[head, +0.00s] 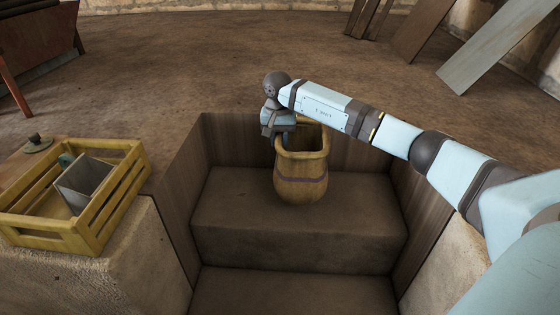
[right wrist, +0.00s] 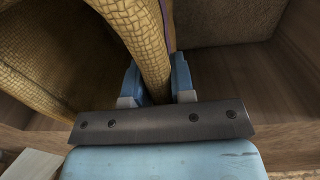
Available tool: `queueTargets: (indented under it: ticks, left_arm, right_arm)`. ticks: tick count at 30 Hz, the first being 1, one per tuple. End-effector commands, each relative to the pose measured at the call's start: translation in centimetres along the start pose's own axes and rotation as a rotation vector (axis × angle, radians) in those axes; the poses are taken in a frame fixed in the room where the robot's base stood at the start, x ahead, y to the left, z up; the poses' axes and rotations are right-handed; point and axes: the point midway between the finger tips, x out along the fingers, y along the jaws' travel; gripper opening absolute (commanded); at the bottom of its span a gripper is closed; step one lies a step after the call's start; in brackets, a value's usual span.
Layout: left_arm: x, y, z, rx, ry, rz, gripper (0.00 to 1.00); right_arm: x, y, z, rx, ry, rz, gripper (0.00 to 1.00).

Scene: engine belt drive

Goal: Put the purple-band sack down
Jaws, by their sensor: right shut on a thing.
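The purple-band sack (head: 302,172) is a tan woven sack with an open mouth and a thin purple band round its lower part. It hangs or stands upright at the brown step in the sunken pit; I cannot tell whether its base touches the step. My right gripper (head: 279,135) is at the sack's upper left rim. In the right wrist view the blue fingers (right wrist: 158,82) are shut on the sack's wall (right wrist: 143,35), one on each side of it. My left gripper is not in view.
The pit has steps (head: 295,240) and wooden side walls (head: 180,205). A yellow slatted crate (head: 118,215) holding a metal box (head: 85,185) stands on the left ledge. Leaning planks (head: 495,45) are at the back right. The step beside the sack is clear.

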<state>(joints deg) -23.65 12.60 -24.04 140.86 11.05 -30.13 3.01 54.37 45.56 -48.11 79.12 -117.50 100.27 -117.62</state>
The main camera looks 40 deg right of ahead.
Motion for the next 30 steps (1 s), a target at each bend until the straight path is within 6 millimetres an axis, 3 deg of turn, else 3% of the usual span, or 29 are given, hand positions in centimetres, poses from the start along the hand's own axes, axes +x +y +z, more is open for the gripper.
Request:
queueTargets:
  ticks: [8, 15, 26, 27, 30]
  left_arm:
    - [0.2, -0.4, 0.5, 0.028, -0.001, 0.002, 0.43]
    - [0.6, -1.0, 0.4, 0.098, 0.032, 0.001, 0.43]
    - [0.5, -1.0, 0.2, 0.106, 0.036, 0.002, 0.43]
    - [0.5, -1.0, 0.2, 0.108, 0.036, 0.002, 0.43]
    - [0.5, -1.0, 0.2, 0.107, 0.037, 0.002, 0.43]
  right_arm:
    - [2.4, -0.1, 0.0, 0.001, 0.0, 0.0, 0.0]
    - [5.7, -0.2, 0.0, 0.0, 0.0, -0.001, 0.0]
    - [6.0, -0.2, 0.0, 0.0, 0.001, 0.0, 0.0]
    - [6.0, -0.2, 0.0, 0.0, 0.001, 0.0, 0.28]
    - [6.0, -0.2, 0.0, 0.0, 0.001, 0.0, 0.49]
